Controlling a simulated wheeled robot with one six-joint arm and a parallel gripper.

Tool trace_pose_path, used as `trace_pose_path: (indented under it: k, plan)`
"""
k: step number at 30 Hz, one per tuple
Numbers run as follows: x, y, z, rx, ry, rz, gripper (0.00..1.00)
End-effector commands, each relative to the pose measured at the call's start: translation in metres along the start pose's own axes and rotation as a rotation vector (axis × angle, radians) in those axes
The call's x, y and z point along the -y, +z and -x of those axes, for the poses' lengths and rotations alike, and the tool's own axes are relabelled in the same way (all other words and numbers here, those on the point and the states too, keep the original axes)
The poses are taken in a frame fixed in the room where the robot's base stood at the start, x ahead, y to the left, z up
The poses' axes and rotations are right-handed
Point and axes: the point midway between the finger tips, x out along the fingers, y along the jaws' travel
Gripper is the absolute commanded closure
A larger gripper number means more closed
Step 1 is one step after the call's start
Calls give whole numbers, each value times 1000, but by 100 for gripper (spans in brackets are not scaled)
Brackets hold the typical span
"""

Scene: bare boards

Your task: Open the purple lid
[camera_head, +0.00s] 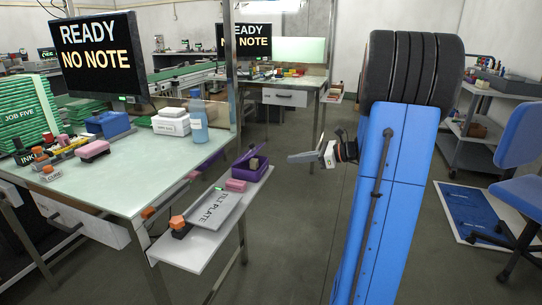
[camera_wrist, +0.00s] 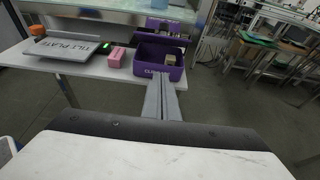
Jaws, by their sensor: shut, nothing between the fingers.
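A purple box (camera_head: 262,172) sits at the far end of the white side shelf in the head view. In the wrist view the purple box (camera_wrist: 147,69) shows its open inside, with a small beige item (camera_wrist: 170,58) in it. Its purple lid (camera_wrist: 168,27) appears raised at the back; the hinge is hard to make out. My gripper (camera_head: 291,158) is to the right of the box, apart from it in the head view. In the wrist view my gripper (camera_wrist: 162,79) is shut and empty, its fingers pointing at the box and covering part of its front.
The white shelf (camera_head: 190,254) also holds a tilt plate (camera_head: 213,209), a pink block (camera_wrist: 116,57) and an orange-topped item (camera_head: 178,224). The workbench (camera_head: 140,170) stands left of the shelf. Open floor lies right of the shelf; a blue chair (camera_head: 522,140) is farther right.

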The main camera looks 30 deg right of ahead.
Motion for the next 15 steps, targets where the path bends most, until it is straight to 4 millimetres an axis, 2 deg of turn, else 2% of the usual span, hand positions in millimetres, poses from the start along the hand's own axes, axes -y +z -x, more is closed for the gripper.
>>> trace_pose_path:
  k: [5, 15]
  plan:
    - [1, -1, -10, 3, -5, -6, 100]
    - [0, 0, -65, 2, -2, -5, 100]
